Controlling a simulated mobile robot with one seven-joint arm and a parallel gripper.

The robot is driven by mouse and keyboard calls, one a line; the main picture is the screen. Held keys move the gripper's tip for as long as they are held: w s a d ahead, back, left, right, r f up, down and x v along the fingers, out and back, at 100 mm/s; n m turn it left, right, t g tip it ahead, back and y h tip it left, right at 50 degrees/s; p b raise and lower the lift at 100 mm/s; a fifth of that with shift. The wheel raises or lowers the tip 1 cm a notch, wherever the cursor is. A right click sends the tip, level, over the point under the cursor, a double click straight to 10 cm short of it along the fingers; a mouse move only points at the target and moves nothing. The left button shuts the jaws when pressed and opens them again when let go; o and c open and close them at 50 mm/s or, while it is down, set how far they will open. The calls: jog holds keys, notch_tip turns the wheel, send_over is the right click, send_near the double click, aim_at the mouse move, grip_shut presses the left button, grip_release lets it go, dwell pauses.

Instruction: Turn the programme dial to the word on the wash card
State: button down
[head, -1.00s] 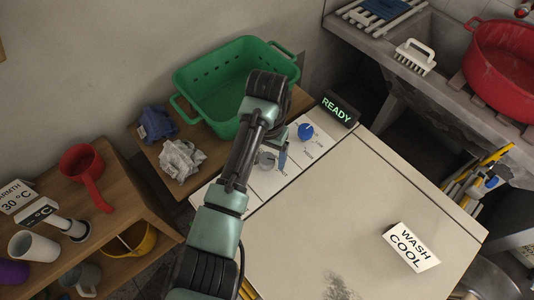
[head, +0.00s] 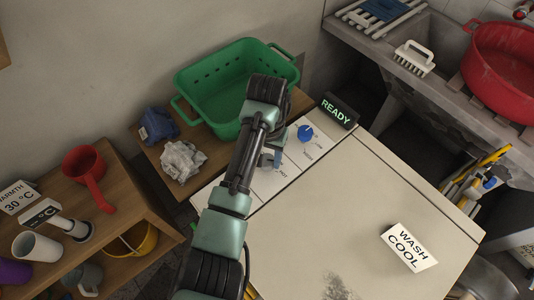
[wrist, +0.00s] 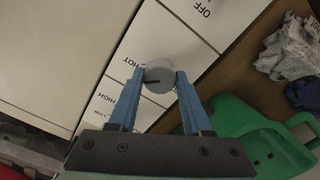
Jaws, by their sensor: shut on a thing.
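A round grey dial (wrist: 160,75) with a dark pointer line stands on the white control panel (wrist: 170,35). In the wrist view its line points left, roughly towards the word HOT; OFF is printed further up. My gripper (wrist: 160,78) has its two blue fingers shut on opposite sides of this dial. In the head view my gripper (head: 271,157) is low at the panel and mostly hides the dial. The wash card (head: 410,247) stands on the machine's top at the right and reads WASH COOL. Other words around the dial are hidden or too small.
A blue knob (head: 305,133) sits further along the panel, near a black READY display (head: 338,110). A green basket (head: 220,85) and crumpled cloths (head: 183,160) are behind my gripper. The machine's pale top (head: 330,215) is mostly clear.

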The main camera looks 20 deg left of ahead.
jog(key=n+p, duration=0.4)
jog(key=n, duration=0.1)
jog(key=shift+r, duration=0.15)
jog(key=n+p, duration=0.2)
jog(key=n, duration=0.3)
jog(key=shift+n, duration=0.3)
jog(key=n+p, duration=0.1)
jog(key=n, duration=0.4)
jog(key=shift+w, duration=0.1)
jog(key=n+p, duration=0.1)
jog(key=n, duration=0.4)
jog(key=shift+n, duration=0.3)
jog(key=shift+c, duration=1.7)
grip_release()
